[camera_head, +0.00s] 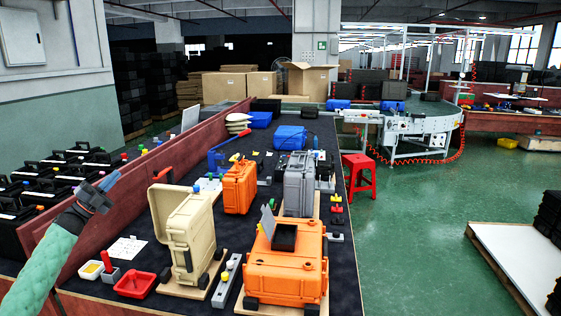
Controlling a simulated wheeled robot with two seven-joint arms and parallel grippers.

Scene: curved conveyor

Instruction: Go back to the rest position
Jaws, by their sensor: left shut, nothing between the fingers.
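My left arm comes in from the lower left with a green sleeve. My left gripper (109,182) is dark, shut and empty. It appears in front of the red-brown side wall of the table (92,232), up and left of the beige case. It holds nothing, and I cannot tell its exact height. My right gripper does not show in the head view.
An open beige case (186,232) and a large orange case (286,262) stand on the dark table. A smaller orange case (239,187) and a grey case (299,184) are behind. A red tray (135,284) lies near front. A red stool (359,175) stands right.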

